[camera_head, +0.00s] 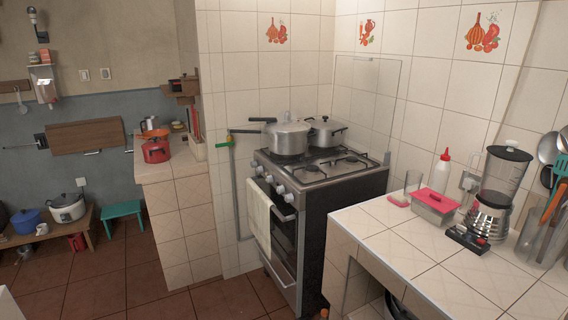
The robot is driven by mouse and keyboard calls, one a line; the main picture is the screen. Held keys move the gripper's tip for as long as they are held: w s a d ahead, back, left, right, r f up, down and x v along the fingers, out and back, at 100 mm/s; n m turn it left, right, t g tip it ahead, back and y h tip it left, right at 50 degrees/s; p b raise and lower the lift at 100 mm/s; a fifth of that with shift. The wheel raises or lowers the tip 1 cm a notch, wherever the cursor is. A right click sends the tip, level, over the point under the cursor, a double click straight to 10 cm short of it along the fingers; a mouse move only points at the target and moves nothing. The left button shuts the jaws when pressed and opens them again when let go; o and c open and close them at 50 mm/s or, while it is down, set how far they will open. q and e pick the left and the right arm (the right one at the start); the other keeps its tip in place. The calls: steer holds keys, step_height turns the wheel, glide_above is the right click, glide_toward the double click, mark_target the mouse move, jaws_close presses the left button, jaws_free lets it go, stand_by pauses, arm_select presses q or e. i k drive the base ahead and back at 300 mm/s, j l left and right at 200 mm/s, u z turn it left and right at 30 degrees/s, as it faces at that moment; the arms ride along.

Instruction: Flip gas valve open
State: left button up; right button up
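The gas valve (228,140) is a small fitting on the tiled wall just left of the stove. It has a green part and an orange-yellow part, and a grey pipe (235,190) runs down from it towards the floor. It is too small to tell whether its handle is in the open or shut position. The stove (320,200) stands to its right, and a pot handle reaches left near the valve's height. Neither of my grippers is in view.
A pressure cooker (288,138) and a second pot (326,131) stand on the stove. A towel (258,214) hangs on its front. A tiled counter (405,255) with a blender (497,190) is at right. The tiled floor (215,298) before the stove looks clear.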

mark_target(224, 144)
steer(key=i+u, duration=0.2)
steer(key=i, duration=0.45)
steer(key=i+u, duration=0.25)
steer(key=i, duration=0.45)
steer(key=i+l+u, duration=0.2)
steer(key=i, duration=0.45)
steer(key=i+j+z, duration=0.2)
steer(key=i, duration=0.35)
steer(key=l, duration=0.1)
